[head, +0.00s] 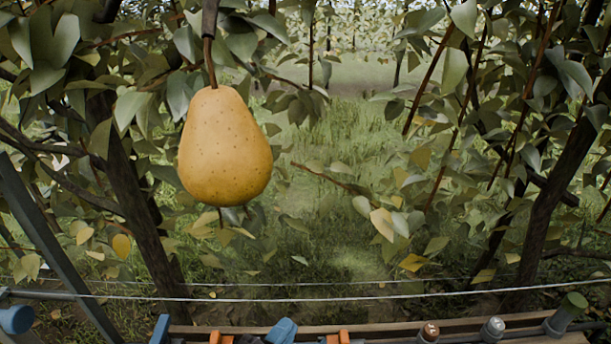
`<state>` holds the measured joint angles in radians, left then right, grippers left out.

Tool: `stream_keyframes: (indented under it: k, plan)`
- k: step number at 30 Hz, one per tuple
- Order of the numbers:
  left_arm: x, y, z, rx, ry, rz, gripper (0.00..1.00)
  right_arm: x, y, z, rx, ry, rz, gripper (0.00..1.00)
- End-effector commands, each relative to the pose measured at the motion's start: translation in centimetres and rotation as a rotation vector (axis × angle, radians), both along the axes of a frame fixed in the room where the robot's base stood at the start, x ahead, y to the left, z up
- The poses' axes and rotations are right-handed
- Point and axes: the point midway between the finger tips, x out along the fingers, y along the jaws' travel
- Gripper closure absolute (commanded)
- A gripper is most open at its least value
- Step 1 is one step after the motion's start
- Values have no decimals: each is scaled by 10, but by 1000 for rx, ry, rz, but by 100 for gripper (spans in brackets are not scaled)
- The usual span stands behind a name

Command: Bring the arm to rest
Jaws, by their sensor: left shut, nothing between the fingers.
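A ripe yellow-orange pear (225,148) with small dark spots hangs upright by its brown stem in the upper left of the head view. The stem runs up to a dark spur near the top edge. Nothing grips the pear. My left gripper is shut and empty; it is at most a small part at the lower edge, where I cannot clearly tell its fingers from the blue and orange parts there. It is well below the pear and apart from it. I see no right gripper or right arm.
Leafy branches and dark trunks (140,210) stand left and right. A thin wire (350,298) crosses the lower view. Open grass (345,150) shows in the middle.

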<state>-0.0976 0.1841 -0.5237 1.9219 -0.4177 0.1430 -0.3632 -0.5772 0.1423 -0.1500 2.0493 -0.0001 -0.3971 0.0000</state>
Motion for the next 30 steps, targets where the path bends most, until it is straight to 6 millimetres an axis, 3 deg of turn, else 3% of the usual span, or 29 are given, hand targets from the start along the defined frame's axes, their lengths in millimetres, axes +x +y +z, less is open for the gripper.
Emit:
stream_keyframes:
  k: [1,5,9,15,21,30]
  plan:
    - [-4,27,-19,-43,114,70,100,1,1,1,2,-2,-1,51]
    - [-22,91,-63,-163,386,242,100,3,1,2,3,-7,0,51]
    - [-58,154,-106,-295,639,420,100,5,1,2,2,-10,2,51]
    - [-113,215,-143,-440,882,615,100,6,1,3,-1,-11,4,51]
    - [-137,236,-155,-499,969,692,100,5,-1,2,-6,-9,9,51]
    - [-137,236,-156,-500,972,693,100,-1,-3,0,-9,2,8,51]
